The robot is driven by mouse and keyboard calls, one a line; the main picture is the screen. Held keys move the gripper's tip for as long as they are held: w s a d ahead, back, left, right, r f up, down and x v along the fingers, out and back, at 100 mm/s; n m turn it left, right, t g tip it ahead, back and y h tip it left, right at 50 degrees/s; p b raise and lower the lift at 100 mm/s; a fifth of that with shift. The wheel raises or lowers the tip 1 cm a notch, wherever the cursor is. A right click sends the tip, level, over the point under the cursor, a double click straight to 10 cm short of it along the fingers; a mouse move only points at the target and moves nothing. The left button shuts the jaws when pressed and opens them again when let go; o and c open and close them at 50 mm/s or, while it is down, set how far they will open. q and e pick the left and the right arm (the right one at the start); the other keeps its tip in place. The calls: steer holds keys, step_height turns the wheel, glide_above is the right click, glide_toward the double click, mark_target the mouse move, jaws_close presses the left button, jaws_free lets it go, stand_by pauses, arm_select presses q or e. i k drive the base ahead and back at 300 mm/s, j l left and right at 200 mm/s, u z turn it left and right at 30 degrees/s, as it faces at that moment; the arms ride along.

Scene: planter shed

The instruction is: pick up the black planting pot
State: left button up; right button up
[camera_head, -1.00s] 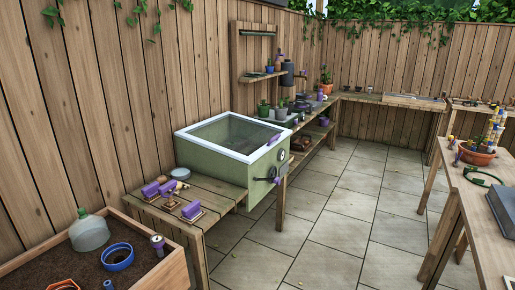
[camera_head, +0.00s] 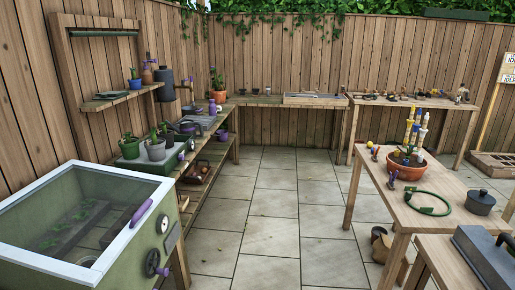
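I cannot tell for certain which thing is the black planting pot. Small dark pots (camera_head: 255,91) stand on the back bench near the corner, too small to make out well. A dark, squat pot-like thing with a knob on top (camera_head: 481,203) stands on the right table. Neither of my grippers is in view.
A green glass-topped box (camera_head: 85,225) fills the near left. The right table (camera_head: 375,180) holds a terracotta bowl (camera_head: 405,164) and a green hose loop (camera_head: 428,204). A dark flat case (camera_head: 490,255) lies at the near right. The paved floor (camera_head: 268,235) between is clear.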

mark_target(169, 137)
steer(key=i+l, duration=0.1)
steer(key=i, duration=0.9)
steer(key=i+l, duration=0.1)
steer(key=i, duration=0.9)
steer(key=l+z, duration=0.05)
